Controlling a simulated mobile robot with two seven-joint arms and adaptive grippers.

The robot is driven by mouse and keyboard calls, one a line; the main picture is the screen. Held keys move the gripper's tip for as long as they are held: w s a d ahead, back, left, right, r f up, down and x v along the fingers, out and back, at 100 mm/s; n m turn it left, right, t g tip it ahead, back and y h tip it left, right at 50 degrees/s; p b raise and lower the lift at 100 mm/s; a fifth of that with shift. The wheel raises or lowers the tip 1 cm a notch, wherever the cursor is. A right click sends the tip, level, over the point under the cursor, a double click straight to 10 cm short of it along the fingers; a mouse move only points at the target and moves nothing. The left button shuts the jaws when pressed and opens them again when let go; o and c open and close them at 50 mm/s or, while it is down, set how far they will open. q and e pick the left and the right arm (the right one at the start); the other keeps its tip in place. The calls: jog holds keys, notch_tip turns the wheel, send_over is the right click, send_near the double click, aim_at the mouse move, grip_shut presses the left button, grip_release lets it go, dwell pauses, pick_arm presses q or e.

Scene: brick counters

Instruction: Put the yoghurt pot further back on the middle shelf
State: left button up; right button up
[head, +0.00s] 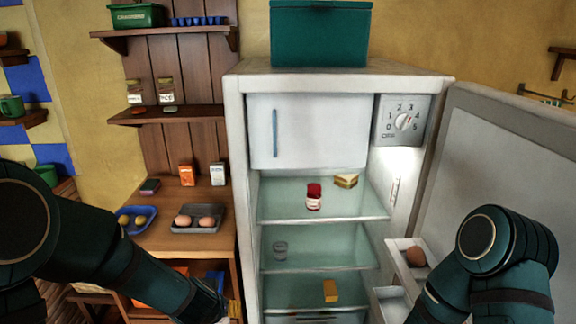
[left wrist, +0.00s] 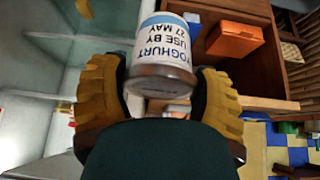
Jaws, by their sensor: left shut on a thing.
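The yoghurt pot (left wrist: 165,45), with a white and blue label reading "YOGHURT USE BY 27 MAY", is between the yellow fingers of my left gripper (left wrist: 158,88), which is shut on it. In the head view, the left gripper's yellow finger (head: 235,309) shows at the bottom, left of the open fridge's lower part; the pot is not visible there. The middle glass shelf (head: 325,252) holds a small clear glass (head: 280,250) at its left. My right arm is at the lower right; its gripper is out of view.
The upper shelf (head: 285,212) holds a red-lidded jar (head: 314,197) and a sandwich (head: 346,180). A yellow block (head: 330,291) lies on the lower shelf. The open fridge door (head: 510,150) stands at right, with an egg (head: 415,256) in its rack. The middle shelf's centre and right are clear.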

dwell(0.3)
dwell(0.4)
jog(key=c, duration=0.9)
jog(key=shift+a, duration=0.1)
jog(key=shift+c, duration=0.2)
jog(key=shift+a, duration=0.1)
